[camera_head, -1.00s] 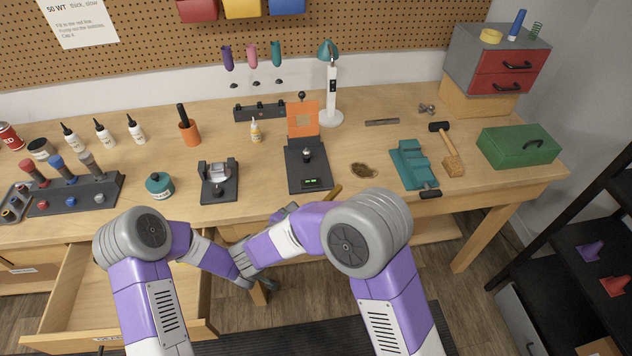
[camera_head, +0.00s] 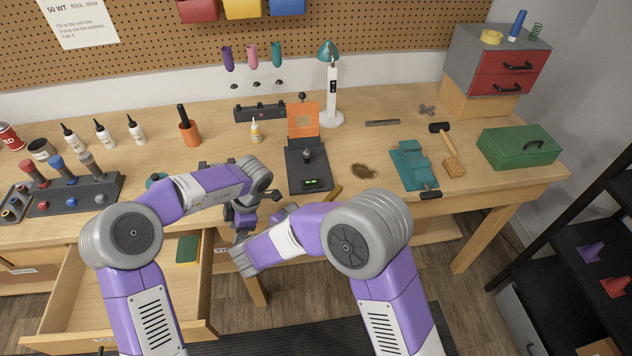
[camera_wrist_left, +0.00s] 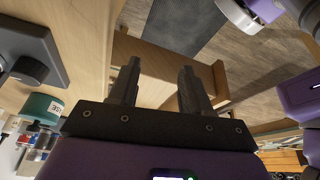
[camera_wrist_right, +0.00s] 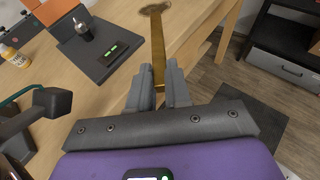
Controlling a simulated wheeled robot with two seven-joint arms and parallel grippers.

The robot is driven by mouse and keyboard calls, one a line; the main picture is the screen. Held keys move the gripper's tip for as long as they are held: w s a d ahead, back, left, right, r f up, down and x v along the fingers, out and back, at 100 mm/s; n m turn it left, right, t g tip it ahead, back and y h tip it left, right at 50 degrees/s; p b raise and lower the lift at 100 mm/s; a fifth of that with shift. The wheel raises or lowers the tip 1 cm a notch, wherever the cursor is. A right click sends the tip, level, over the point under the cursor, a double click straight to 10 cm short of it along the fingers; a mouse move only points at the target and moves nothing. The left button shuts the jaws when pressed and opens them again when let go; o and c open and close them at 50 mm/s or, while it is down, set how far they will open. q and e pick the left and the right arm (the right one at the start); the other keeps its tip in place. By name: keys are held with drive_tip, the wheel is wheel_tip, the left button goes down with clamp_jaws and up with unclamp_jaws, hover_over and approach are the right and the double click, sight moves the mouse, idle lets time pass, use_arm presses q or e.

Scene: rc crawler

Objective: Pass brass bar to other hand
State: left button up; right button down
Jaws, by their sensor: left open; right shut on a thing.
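The brass bar (camera_head: 333,192) is a flat, gold-coloured strip near the bench's front edge, partly hidden by my right arm in the head view. In the right wrist view, my right gripper (camera_wrist_right: 160,84) is shut on the brass bar (camera_wrist_right: 158,45), which sticks out ahead of the fingertips towards the bench. My left gripper (camera_head: 241,222) is near the front edge, left of the right hand and apart from the bar. In the left wrist view, the left gripper (camera_wrist_left: 160,78) is open, with nothing between its fingers; the bar does not show there.
An open drawer (camera_head: 75,290) with a green item (camera_head: 188,248) inside lies below the left arm. A black device with an orange panel (camera_head: 303,120) stands behind the hands. A teal vise (camera_head: 412,163), hammer (camera_head: 447,148) and green box (camera_head: 518,147) are to the right.

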use_arm(q)
drive_tip(key=w+d+r+n+t+h, duration=0.2)
drive_tip(key=w+d+r+t, duration=0.15)
drive_tip(key=d+r, duration=0.3)
drive_tip(key=n+h, duration=0.4)
drive_tip(key=h, duration=0.1)
approach(327, 200)
drive_tip(key=shift+t, duration=0.45)
drive_tip(key=x, duration=0.2)
drive_tip(key=s+x, duration=0.1)
drive_tip(key=x, duration=0.5)
drive_tip(key=shift+s+d+f, duration=0.2)
drive_tip(key=shift+f, duration=0.1)
clamp_jaws()
use_arm(e)
drive_tip(key=c, duration=1)
unclamp_jaws()
